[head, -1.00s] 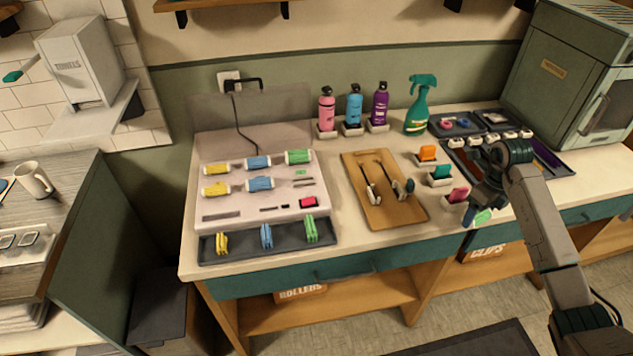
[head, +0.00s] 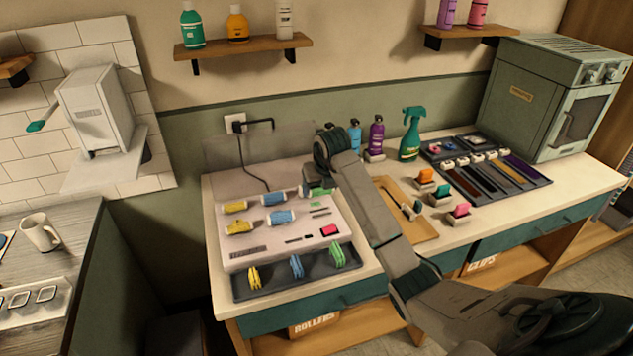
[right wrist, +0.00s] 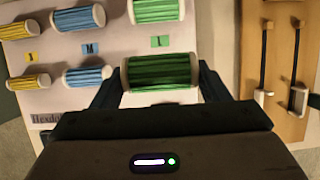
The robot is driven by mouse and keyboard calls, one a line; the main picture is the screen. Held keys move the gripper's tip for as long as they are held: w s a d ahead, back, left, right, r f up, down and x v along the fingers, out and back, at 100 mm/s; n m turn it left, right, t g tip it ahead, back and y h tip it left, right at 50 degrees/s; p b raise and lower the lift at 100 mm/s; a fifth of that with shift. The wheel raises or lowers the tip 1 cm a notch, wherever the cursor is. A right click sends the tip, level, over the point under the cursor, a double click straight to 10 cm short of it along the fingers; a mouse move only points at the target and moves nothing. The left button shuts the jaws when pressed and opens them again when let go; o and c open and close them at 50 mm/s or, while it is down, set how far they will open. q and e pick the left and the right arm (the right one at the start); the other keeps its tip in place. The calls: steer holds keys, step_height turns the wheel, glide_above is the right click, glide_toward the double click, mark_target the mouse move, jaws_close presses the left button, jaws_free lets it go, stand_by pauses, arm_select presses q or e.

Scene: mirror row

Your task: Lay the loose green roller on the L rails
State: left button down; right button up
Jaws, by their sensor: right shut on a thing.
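My right gripper (right wrist: 160,84) is shut on the loose green roller (right wrist: 160,71), which lies crosswise between its fingers. In the head view the gripper (head: 318,184) is over the right side of the pale roller case (head: 265,237); my own arm and wrist cover much of it. In the right wrist view another green roller (right wrist: 158,10) sits at the back of the case, beyond the green L label (right wrist: 162,41). Dark rail lines (head: 320,211) show in the head view near the wrist. I cannot tell whether the held roller touches the rails. My left gripper is out of view.
Two yellow and two blue rollers (right wrist: 87,76) sit left of the held one. A dark clip tray (head: 297,282) lies in front of the case. A wooden board with tools (right wrist: 277,70) stands close on the right. A power cord (head: 250,165) runs behind.

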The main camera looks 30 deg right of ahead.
steer(key=shift+s+a+f+b, duration=0.15)
steer(key=shift+s+f+b, duration=0.1)
steer(key=shift+f+b, duration=0.05)
steer(key=shift+f, duration=0.35)
step_height(320, 180, down, 4)
steer(key=b, duration=0.3)
steer(key=shift+w+r, duration=0.1)
steer(key=shift+w, duration=0.05)
steer(key=shift+f+b, duration=0.25)
steer(key=shift+b, duration=0.2)
steer(key=shift+f, duration=0.2)
steer(key=shift+f+b, duration=0.1)
steer(key=shift+b, duration=0.2)
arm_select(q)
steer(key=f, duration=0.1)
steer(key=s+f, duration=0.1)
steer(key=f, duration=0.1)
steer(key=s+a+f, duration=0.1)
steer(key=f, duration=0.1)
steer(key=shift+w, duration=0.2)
